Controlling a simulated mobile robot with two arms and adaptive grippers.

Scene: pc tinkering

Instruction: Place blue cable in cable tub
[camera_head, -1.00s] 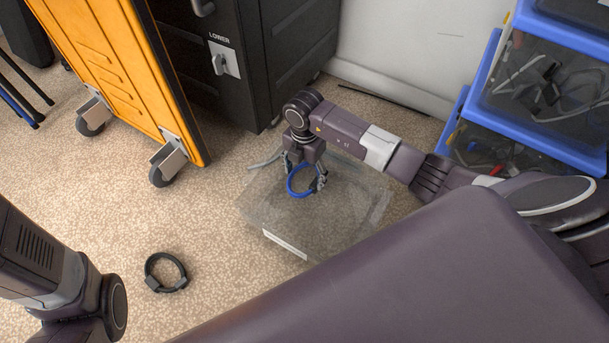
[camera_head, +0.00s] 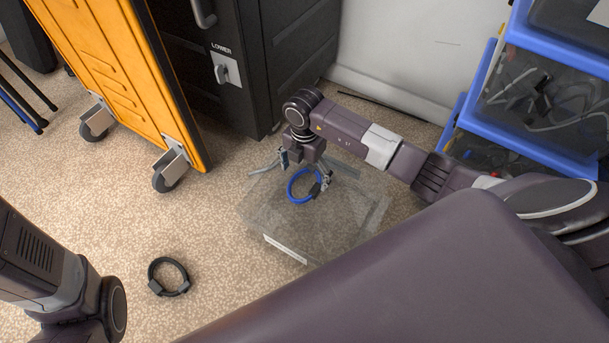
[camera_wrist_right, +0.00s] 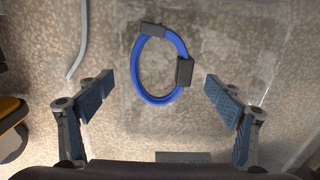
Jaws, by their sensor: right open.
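The blue cable (camera_head: 293,193), a coiled ring with dark clips, is over or inside the clear cable tub (camera_head: 345,235) on the floor. I cannot tell whether it touches the tub's bottom. My right gripper (camera_head: 304,170) is open just above it, fingers spread. In the right wrist view the cable (camera_wrist_right: 138,76) lies beyond and between the open fingertips (camera_wrist_right: 160,88), apart from both. The tub's clear walls show faintly there. My left arm shows at the left of the head view, but its gripper is out of view.
A black coiled cable (camera_head: 157,267) lies on the floor left of the tub. An orange wheeled cabinet (camera_head: 120,65) and a dark cabinet (camera_head: 240,70) stand behind. Blue-edged clear bins (camera_head: 530,100) with cables are stacked at right.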

